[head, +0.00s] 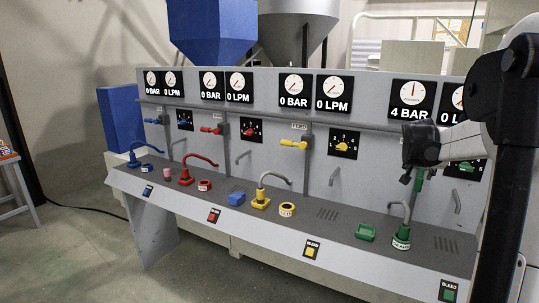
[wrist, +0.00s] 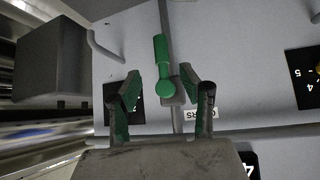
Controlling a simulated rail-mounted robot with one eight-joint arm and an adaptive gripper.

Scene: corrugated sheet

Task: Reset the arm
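My arm reaches in from the right in the head view, with my gripper (head: 408,176) in front of the fourth, green station of the panel. The green valve handle (head: 419,184) shows partly below it, hanging down. In the wrist view my gripper (wrist: 162,84) is open, its two green-padded fingers spread on either side of the green handle (wrist: 161,52). The handle lies along its pipe, and a gap shows on both sides of it. I cannot tell how far the fingertips are from it in depth.
The panel (head: 230,120) has blue, red and yellow valves (head: 294,143) with dials. Gauges above the green station read 4 BAR (head: 412,97); the others read 0.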

